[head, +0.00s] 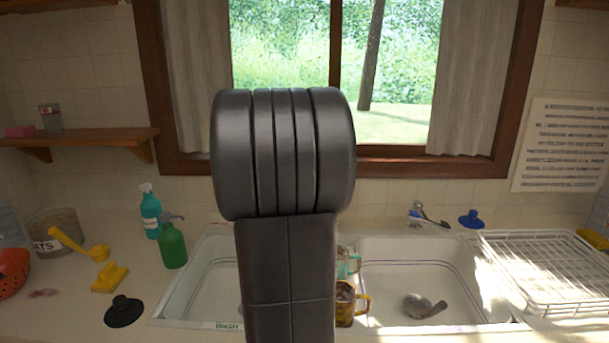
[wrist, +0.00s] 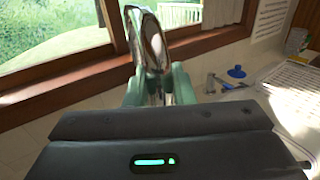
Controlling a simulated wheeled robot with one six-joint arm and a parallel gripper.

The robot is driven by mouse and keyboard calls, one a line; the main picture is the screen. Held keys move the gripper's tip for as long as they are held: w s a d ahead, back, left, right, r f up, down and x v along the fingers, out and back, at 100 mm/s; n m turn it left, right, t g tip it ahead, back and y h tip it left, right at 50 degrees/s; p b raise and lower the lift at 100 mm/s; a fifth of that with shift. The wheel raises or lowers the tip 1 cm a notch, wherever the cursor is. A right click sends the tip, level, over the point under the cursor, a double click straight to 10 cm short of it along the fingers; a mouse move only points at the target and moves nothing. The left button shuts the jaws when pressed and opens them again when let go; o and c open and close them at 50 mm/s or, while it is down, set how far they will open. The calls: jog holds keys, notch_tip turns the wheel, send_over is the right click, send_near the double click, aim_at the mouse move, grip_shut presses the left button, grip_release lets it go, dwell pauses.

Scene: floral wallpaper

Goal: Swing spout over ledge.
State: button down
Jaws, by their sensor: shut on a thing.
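The chrome spout (wrist: 148,38) rises between the green fingers of my gripper (wrist: 152,88) in the wrist view. The fingers are shut on it. Its upper part curves and stands in front of the window; its lower end is hidden behind the gripper body. In the head view my arm covers the spout and my gripper. The double sink (head: 205,290) has a left and a right basin; the ledge between them is mostly hidden by my arm and two mugs. The wooden window sill (head: 420,165) runs behind the sink and also shows in the wrist view (wrist: 60,92).
An amber mug (head: 345,306) and a pale green mug (head: 350,262) stand between the basins. A white dish rack (head: 555,270) is at right. Green (head: 172,246) and teal (head: 150,212) bottles stand at left.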

jog(key=s+d+b, duration=0.1)
jog(key=d+b, duration=0.3)
jog(key=d, duration=0.2)
jog(key=shift+s+d, duration=0.15)
jog(key=c, duration=1.3)
grip_release()
jog(key=shift+o, duration=0.2)
jog(key=v, duration=1.3)
jog(key=shift+s+b, duration=0.3)
jog(key=shift+s, duration=0.05)
jog(key=shift+w, duration=0.15)
